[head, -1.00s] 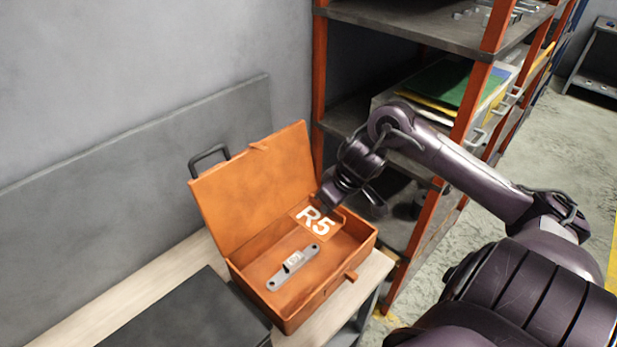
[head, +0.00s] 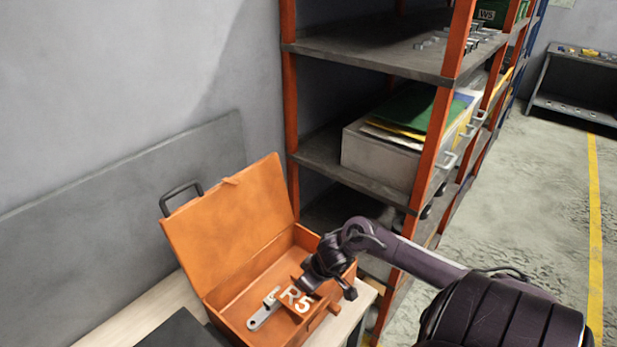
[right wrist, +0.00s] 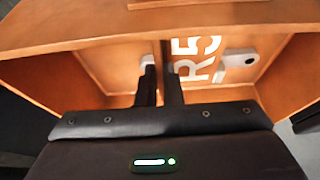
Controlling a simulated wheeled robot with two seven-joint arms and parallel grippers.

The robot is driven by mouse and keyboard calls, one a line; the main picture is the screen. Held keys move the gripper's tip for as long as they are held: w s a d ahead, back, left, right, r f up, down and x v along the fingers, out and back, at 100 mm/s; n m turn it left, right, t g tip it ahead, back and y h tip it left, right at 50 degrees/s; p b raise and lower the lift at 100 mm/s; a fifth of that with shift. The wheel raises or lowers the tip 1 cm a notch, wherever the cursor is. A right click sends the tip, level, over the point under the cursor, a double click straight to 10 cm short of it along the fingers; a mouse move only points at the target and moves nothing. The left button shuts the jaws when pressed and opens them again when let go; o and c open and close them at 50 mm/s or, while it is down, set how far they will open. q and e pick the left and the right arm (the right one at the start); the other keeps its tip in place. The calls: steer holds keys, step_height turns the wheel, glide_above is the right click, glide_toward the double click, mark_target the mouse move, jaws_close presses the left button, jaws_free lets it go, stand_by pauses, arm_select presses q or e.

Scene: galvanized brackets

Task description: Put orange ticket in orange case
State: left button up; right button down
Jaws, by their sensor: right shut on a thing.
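The orange ticket (head: 299,297), marked R5 in white, is held by my right gripper (head: 308,286) over the front right part of the orange case. The ticket also shows in the right wrist view (right wrist: 203,62), with my right gripper's fingers (right wrist: 160,80) shut on it. The orange case (head: 228,212) stands on the bench with its lid up. The ticket hides part of a galvanized bracket (head: 262,313) lying in the case. I cannot tell whether the ticket touches the case floor or the bracket. My left gripper is out of view.
Behind the case is a grey wall panel (head: 100,215). An orange-posted shelf rack (head: 370,52) stands close to the right, holding a grey box (head: 375,160) of coloured folders. A dark flat item (head: 180,332) lies left of the case. Floor is open farther right.

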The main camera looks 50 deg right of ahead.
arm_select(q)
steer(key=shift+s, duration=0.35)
arm_select(e)
steer(key=shift+f, duration=0.15)
steer(key=shift+f, duration=0.25)
steer(key=c, duration=1.6)
jaws_free()
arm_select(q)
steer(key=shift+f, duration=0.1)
arm_select(e)
steer(key=shift+r, duration=0.2)
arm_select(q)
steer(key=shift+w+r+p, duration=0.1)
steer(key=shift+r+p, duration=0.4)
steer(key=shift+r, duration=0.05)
arm_select(e)
steer(key=v, duration=1.2)
steer(key=shift+r, duration=0.15)
